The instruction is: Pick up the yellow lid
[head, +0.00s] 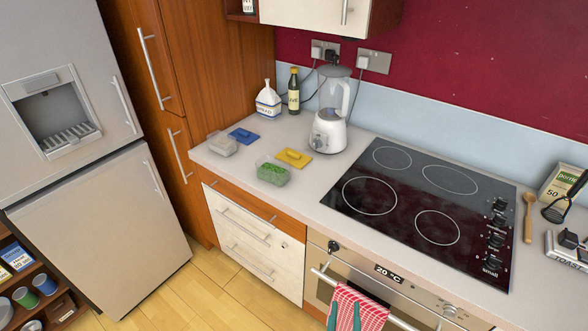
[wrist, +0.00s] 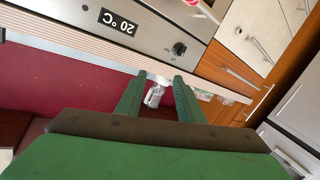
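The yellow lid (head: 294,158) lies flat on the countertop in the head view, with a raised handle on top. It is just behind a clear container of green food (head: 272,173) and left of the white blender (head: 328,131). My gripper (wrist: 160,78) shows in the wrist view with two green fingers apart and nothing between them. It is in front of the oven, away from the lid. I cannot make out the lid in the wrist view. Two green tips show at the bottom edge of the head view, by the towel.
A blue lid (head: 243,135) and a pale container (head: 222,144) are left of the yellow lid. The black hob (head: 420,195) is right. A checkered towel (head: 358,308) hangs on the oven handle.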

